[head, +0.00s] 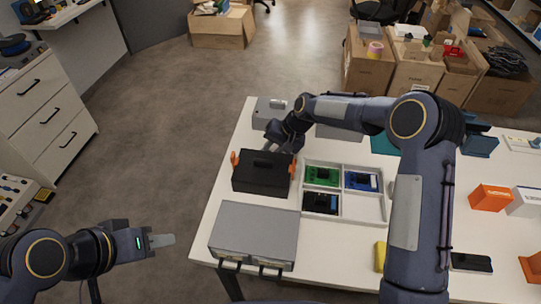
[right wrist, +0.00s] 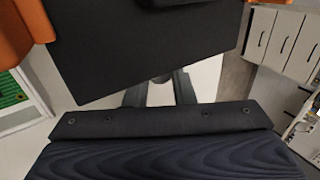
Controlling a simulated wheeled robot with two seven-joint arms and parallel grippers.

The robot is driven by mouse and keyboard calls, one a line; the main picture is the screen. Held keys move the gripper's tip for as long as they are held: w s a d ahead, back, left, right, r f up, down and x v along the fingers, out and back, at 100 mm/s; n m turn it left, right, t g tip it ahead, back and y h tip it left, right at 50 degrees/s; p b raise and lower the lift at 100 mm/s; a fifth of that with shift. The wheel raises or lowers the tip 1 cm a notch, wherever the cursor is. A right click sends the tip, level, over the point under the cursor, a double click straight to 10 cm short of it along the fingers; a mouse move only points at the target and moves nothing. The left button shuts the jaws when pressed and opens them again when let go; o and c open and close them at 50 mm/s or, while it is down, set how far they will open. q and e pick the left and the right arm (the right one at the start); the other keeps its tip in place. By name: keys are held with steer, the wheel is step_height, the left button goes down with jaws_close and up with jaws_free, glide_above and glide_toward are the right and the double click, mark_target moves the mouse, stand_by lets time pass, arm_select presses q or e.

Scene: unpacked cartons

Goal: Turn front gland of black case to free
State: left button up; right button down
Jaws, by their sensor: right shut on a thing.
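The black case (head: 263,172) stands on the white table with an orange part (head: 235,158) at its left end and another (head: 292,167) at its right. Its dark wall (right wrist: 150,45) fills the top of the right wrist view. My right gripper (head: 279,146) is at the case's far side. In the right wrist view its two fingers (right wrist: 161,84) close on a small grey part at the case's edge, which I take for the front gland. The gland's angle is hidden. My left gripper (head: 160,240) is empty, left of the table; its finger gap does not show.
A grey case (head: 254,232) lies nearer me on the table (head: 313,247). A white divided tray (head: 362,207) with green, blue and black boards is right of the black case. A grey box (head: 270,108) stands behind my right gripper. Floor at left is clear.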

steer(key=c, duration=1.2)
jaws_free()
steer(key=v, duration=0.7)
steer(key=shift+d+r, duration=0.2)
steer(key=shift+r, duration=0.15)
